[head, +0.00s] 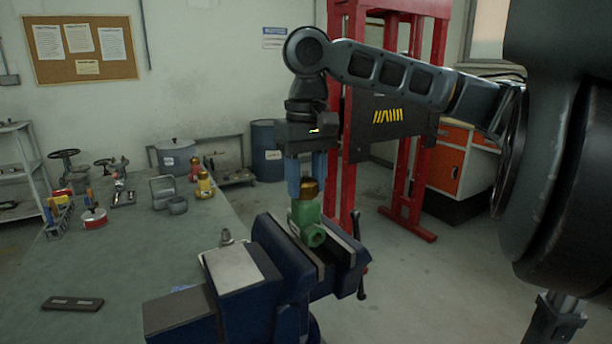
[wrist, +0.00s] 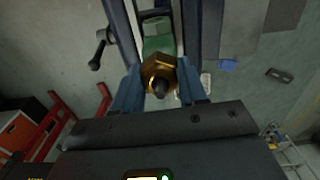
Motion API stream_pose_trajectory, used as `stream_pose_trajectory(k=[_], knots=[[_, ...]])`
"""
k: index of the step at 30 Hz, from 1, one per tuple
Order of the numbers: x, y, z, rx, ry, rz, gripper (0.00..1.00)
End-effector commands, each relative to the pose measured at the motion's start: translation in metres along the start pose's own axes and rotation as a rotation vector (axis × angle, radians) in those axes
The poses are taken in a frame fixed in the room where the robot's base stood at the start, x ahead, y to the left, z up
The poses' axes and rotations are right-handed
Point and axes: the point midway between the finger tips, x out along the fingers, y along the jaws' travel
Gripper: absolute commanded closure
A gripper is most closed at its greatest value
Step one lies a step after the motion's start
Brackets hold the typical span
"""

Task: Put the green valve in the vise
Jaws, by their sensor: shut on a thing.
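The green valve (head: 307,217) has a brass top nut and stands upright at the blue vise (head: 235,268). Its lower body is between the vise's jaws, which look open around it; whether it rests on anything is hidden. My gripper (head: 306,181) points down from above and is shut on the brass top of the valve. In the wrist view the gripper's blue fingers (wrist: 160,88) flank the brass nut, and the green body (wrist: 157,45) shows beyond it between the jaws of the vise (wrist: 122,30).
The vise sits at the workbench's (head: 120,262) right edge, its handle (head: 361,280) at the right. A dark flat plate (head: 72,303) lies on the bench. Brass and red valves (head: 204,185), a grey pot (head: 176,157) and tools stand farther back. A red press frame (head: 400,150) stands behind.

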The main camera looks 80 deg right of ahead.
Motion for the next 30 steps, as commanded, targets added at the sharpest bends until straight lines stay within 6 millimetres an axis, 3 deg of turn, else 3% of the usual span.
stream_pose_trajectory(k=[30], knots=[[0.045,0.000,0.000,0.000,0.001,0.000,0.95]])
